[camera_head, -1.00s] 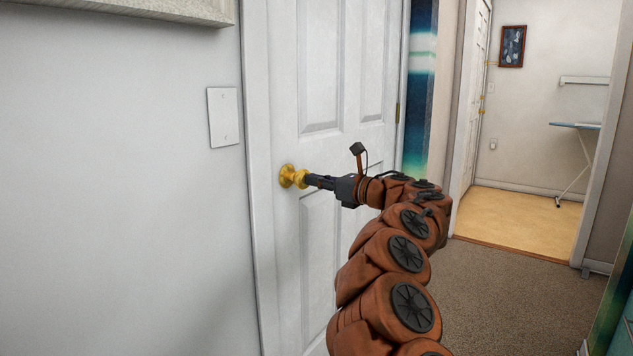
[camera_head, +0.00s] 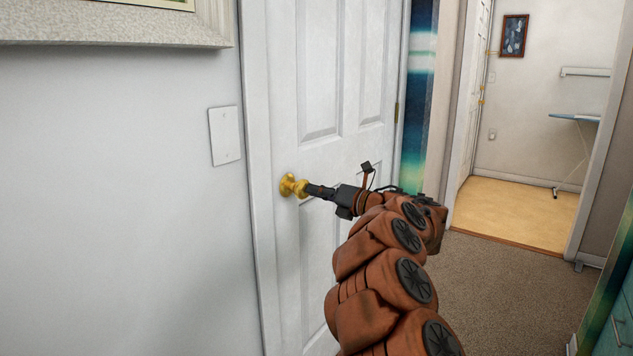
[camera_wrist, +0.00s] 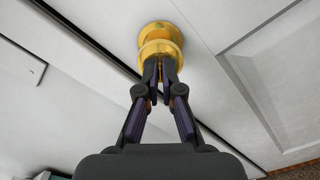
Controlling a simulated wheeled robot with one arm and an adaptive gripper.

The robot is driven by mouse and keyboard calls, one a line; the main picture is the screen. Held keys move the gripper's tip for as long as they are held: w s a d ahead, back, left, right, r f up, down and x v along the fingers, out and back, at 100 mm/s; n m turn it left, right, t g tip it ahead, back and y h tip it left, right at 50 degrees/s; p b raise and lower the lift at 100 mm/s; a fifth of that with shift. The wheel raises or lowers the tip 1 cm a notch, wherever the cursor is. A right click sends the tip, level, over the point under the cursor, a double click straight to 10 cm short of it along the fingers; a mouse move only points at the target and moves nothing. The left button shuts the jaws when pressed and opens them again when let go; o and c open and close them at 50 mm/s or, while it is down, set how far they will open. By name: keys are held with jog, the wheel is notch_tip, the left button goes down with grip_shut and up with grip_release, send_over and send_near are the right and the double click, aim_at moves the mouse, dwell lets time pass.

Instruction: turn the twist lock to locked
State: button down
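The brass door knob (camera_head: 290,185) is on the white door (camera_head: 318,110), near its left edge. The twist lock is at the centre of the knob's face and is hidden by my fingertips, so its angle does not show. My gripper (camera_head: 308,189) points straight at the knob with its tips at the face. In the wrist view, the two fingers (camera_wrist: 161,68) are drawn close together at the middle of the brass knob (camera_wrist: 160,40), with only a thin gap, and look shut on the small twist lock. The door appears tilted in this view.
A white wall plate (camera_head: 225,136) is on the wall left of the door frame. A picture frame (camera_head: 130,25) hangs above it. The door is closed. To the right is open carpet (camera_head: 510,290) and a doorway to a room with an ironing board (camera_head: 575,118).

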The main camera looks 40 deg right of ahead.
jog(key=shift+f+m+p, duration=0.1)
jog(key=shift+m+p, duration=4.4)
jog(key=shift+m, duration=0.4)
jog(key=shift+f, duration=0.1)
jog(key=c, duration=1.3)
grip_release()
jog(key=shift+c, duration=0.2)
jog(key=shift+d, duration=0.1)
jog(key=v, duration=1.2)
